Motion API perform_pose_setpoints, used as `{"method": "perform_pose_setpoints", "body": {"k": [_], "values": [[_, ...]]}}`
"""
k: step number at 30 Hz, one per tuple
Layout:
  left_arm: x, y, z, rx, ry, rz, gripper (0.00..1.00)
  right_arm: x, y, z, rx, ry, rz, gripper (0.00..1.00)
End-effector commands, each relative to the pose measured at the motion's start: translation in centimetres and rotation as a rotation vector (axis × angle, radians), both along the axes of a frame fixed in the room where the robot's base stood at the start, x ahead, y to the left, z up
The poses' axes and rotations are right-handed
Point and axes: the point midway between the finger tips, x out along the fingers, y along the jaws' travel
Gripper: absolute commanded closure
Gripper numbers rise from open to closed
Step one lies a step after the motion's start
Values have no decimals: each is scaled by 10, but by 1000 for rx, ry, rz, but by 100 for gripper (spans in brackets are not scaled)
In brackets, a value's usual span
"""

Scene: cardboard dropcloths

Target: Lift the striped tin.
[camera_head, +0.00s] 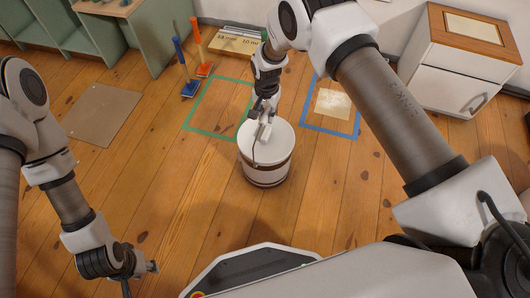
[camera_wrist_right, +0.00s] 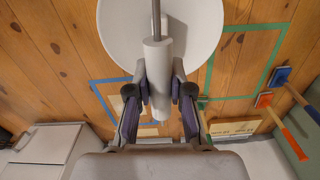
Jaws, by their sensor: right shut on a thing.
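The striped tin (camera_head: 265,170) is a white cylinder with brown bands, upright near the middle of the head view. My right gripper (camera_head: 264,128) is above its lid. In the right wrist view, the tin's white top (camera_wrist_right: 118,30) fills the upper middle, and my right gripper (camera_wrist_right: 159,85) is shut on the white grip (camera_wrist_right: 158,65) of its handle. I cannot tell whether the tin's base touches the floor. My left gripper (camera_head: 140,270) is low at the left, well away from the tin; its fingers are too small to read.
A green taped square (camera_head: 187,125) lies behind left of the tin, a blue one (camera_head: 330,133) behind right, with a pale sheet (camera_head: 332,103) inside. Brushes (camera_head: 189,88), a cardboard sheet (camera_head: 103,114), a green shelf (camera_head: 150,35) and a white cabinet (camera_head: 450,75) stand around. Floor left of the tin is clear.

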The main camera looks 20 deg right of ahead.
Motion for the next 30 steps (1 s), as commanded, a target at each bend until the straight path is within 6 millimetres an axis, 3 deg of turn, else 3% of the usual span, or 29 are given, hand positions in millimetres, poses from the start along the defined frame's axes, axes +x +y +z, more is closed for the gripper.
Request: {"method": "perform_pose_setpoints", "body": {"k": [7,30], "values": [[0,0,6,0,0,0,60,1,0,8,0,-2,0,100],[0,0,55,0,0,0,60,1,0,69,0,-3,0,100]]}}
